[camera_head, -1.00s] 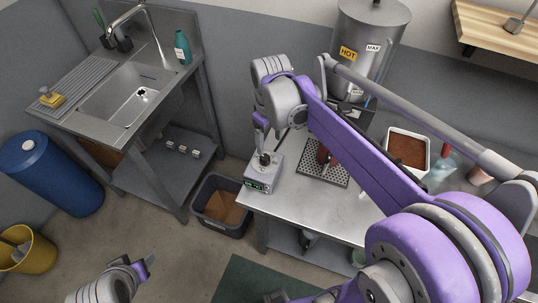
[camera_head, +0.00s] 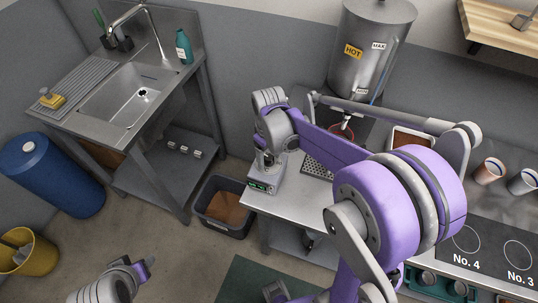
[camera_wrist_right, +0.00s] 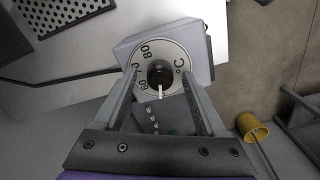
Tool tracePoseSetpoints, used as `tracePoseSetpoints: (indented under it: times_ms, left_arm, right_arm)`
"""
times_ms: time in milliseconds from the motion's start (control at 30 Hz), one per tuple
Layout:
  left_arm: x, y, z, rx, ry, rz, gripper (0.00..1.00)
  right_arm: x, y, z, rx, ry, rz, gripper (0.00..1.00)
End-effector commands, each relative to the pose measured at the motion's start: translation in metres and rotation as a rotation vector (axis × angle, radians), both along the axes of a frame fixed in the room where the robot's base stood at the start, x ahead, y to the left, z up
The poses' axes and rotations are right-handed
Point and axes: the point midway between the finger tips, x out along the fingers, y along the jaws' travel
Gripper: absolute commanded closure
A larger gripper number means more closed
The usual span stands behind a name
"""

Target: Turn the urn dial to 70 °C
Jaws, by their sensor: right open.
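The urn (camera_head: 367,55) is a grey metal cylinder with HOT and MAX labels at the back. A small control box (camera_head: 262,187) with a green display stands at the bench's left front corner. The dark knob (camera_wrist_right: 160,75) has a white pointer directed down in that picture. My right gripper (camera_wrist_right: 160,76) is open above the dial, fingers either side of the knob; contact is unclear. My left gripper (camera_head: 147,267) is low at left, its jaws unclear.
A perforated tray (camera_head: 316,166) and a bin of brown grounds (camera_head: 412,138) are on the bench. Cups (camera_head: 490,171) stand at right. A dark waste bin (camera_head: 224,207) is left of the bench; a sink (camera_head: 135,99) stands at the far left.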

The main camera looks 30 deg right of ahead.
Motion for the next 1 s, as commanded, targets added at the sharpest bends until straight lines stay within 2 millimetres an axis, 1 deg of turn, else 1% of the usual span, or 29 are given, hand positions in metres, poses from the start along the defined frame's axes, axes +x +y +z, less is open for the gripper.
tracePoseSetpoints:
  times_ms: [133, 167, 200, 367, 400, 467, 500, 567, 867, 1000]
  left_arm:
    - [0.0001, 0.0, 0.0002, 0.0, 0.0, 0.0, 0.5]
    - [0.0001, 0.0, 0.0002, 0.0, 0.0, 0.0, 0.5]
    - [0.0001, 0.0, 0.0002, 0.0, 0.0, 0.0, 0.5]
    - [0.0001, 0.0, 0.0002, 0.0, 0.0, 0.0, 0.5]
    - [0.0001, 0.0, 0.0002, 0.0, 0.0, 0.0, 0.5]
    - [0.0001, 0.0, 0.0002, 0.0, 0.0, 0.0, 0.5]
    - [0.0, 0.0, 0.0001, 0.0, 0.0, 0.0, 0.5]
    - [0.0, 0.0, 0.0001, 0.0, 0.0, 0.0, 0.5]
    - [-0.0003, 0.0, -0.0009, 0.0, 0.001, 0.0, 0.5]
    - [-0.0013, 0.0, -0.0034, 0.0, 0.003, 0.0, 0.5]
  right_arm:
    - [0.0001, 0.0, 0.0004, 0.0, 0.0, 0.0, 0.27]
    - [0.0001, 0.0, 0.0004, 0.0, 0.0, 0.0, 0.29]
    - [0.0001, 0.0, 0.0005, 0.0, 0.0, 0.0, 0.36]
    - [0.0, 0.0, 0.0006, 0.0, 0.0, 0.0, 0.65]
    - [0.0, 0.0, 0.0006, 0.0, 0.0, 0.0, 0.72]
    - [0.0, -0.0001, 0.0006, 0.0, 0.0, 0.0, 0.82]
    - [0.0, -0.0001, 0.0006, 0.0, 0.0, 0.0, 0.9]
    - [0.0, -0.0001, 0.0006, 0.0, 0.0, 0.0, 1.0]
    - [-0.0002, -0.0002, 0.0005, 0.0, 0.0, -0.018, 1.0]
    - [-0.0004, -0.0002, 0.0001, 0.0, 0.001, -0.068, 1.0]
